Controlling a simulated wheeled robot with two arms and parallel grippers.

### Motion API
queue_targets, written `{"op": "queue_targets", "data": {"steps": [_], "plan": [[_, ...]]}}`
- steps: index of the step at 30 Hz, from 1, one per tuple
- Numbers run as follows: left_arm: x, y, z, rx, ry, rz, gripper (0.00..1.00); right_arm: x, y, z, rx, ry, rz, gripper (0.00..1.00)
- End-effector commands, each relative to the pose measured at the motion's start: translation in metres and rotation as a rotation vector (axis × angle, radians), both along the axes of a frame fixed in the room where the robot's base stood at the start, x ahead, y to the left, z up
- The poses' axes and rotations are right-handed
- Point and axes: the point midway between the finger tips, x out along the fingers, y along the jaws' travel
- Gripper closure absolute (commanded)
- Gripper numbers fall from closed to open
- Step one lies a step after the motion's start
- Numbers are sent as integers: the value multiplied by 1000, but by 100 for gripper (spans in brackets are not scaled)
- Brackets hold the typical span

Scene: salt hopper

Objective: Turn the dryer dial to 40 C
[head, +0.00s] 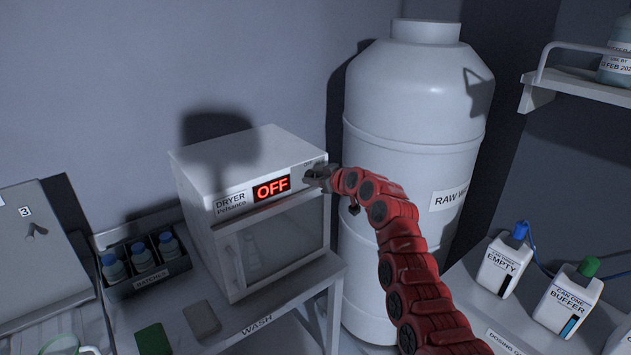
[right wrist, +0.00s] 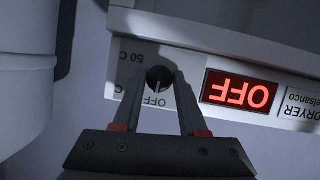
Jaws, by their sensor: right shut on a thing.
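The dryer (head: 245,190) is a white box on the bench, with a glass door and a red display (head: 271,188) that reads OFF. The display also shows upside down in the right wrist view (right wrist: 237,91). The dryer dial (right wrist: 159,79) is a small dark round knob beside the display, with "50 C" and other partly hidden markings around it. My right gripper (head: 318,177) is at the dial at the dryer's upper right front. In the right wrist view its two fingers (right wrist: 160,82) are shut on the dial, one on each side. My left gripper is not in view.
A large white tank (head: 415,130) stands close to the right of the dryer, behind my red right arm. A rack of bottles (head: 150,278) sits left of the dryer.

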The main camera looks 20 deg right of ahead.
Motion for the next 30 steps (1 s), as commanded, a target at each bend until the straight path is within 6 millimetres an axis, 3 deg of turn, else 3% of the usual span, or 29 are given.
{"op": "queue_targets", "data": {"steps": [15, 21, 30], "plan": [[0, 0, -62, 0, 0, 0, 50, 1, -2, -4, 378, 138, 0, 100], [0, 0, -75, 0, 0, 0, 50, 2, -2, -3, 541, 195, -1, 100], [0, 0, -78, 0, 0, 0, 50, 2, -4, 0, 704, 255, -1, 100]]}}
